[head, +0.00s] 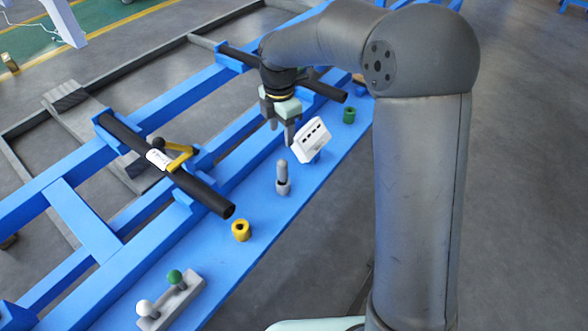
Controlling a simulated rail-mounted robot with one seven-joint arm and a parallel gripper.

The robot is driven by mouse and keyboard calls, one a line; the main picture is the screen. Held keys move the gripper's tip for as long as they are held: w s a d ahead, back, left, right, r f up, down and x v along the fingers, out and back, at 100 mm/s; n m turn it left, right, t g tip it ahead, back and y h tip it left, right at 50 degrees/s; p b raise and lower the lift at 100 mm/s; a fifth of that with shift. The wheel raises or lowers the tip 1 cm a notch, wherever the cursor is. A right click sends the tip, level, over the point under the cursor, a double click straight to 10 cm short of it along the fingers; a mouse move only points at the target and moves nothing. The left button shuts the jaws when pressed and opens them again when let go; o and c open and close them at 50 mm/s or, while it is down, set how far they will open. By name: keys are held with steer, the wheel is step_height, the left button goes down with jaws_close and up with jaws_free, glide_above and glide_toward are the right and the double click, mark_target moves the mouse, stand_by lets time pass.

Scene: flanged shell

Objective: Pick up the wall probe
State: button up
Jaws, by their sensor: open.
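A grey upright cylinder with a rounded top and a dark band (282,172), which looks like the wall probe, stands on the blue bench shelf (255,205) near the middle of the head view. My gripper (281,133) points down above and behind it, a little to its left in the picture. Its two fingers are apart with nothing seen between them. The gripper does not touch the probe. The probe's lower end sits in a wider grey foot.
A white slotted box (312,140) stands tilted close right of my gripper. A yellow ring (241,230), a green ring (349,115) and a grey rack (172,304) with white and green balls are on the shelf. A black pipe with a yellow handle (200,188) lies left.

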mark_target(283, 172)
step_height(283, 172, down, 17)
steer(key=shift+s+a+f+b, duration=0.1)
steer(key=shift+f+b, duration=0.05)
steer(key=shift+b, duration=0.9)
steer(key=c, duration=1)
